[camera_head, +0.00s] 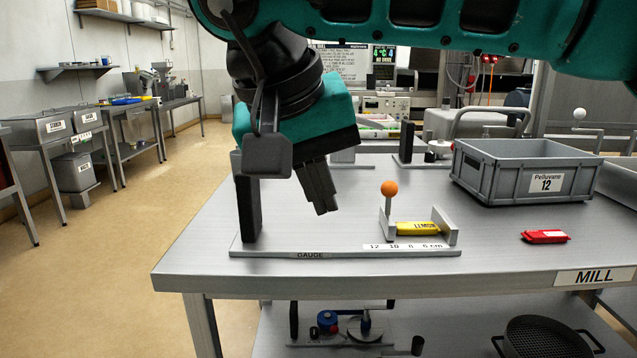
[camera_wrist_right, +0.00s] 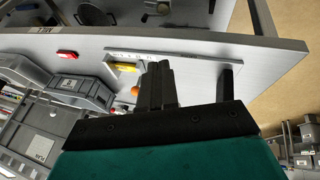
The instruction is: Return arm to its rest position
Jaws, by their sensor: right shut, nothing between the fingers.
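My right arm comes in from the upper right in the head view. Its right gripper (camera_head: 322,207) is shut and empty, held above the left part of the gauge (camera_head: 340,250) on the table. The gripper also shows in the right wrist view (camera_wrist_right: 158,65), with its fingers together. The gauge has a dark upright post at its left end and a small holder with an orange ball (camera_head: 389,188) at its right. A yellow packet (camera_head: 418,228) lies in that holder, apart from the gripper. My left gripper is not in view.
A grey crate (camera_head: 513,193) labelled Pelluvane 12 stands on the table (camera_head: 215,262) at the right. A red packet (camera_head: 545,237) lies in front of it. More equipment stands at the back of the table. The floor (camera_head: 110,235) to the left is clear.

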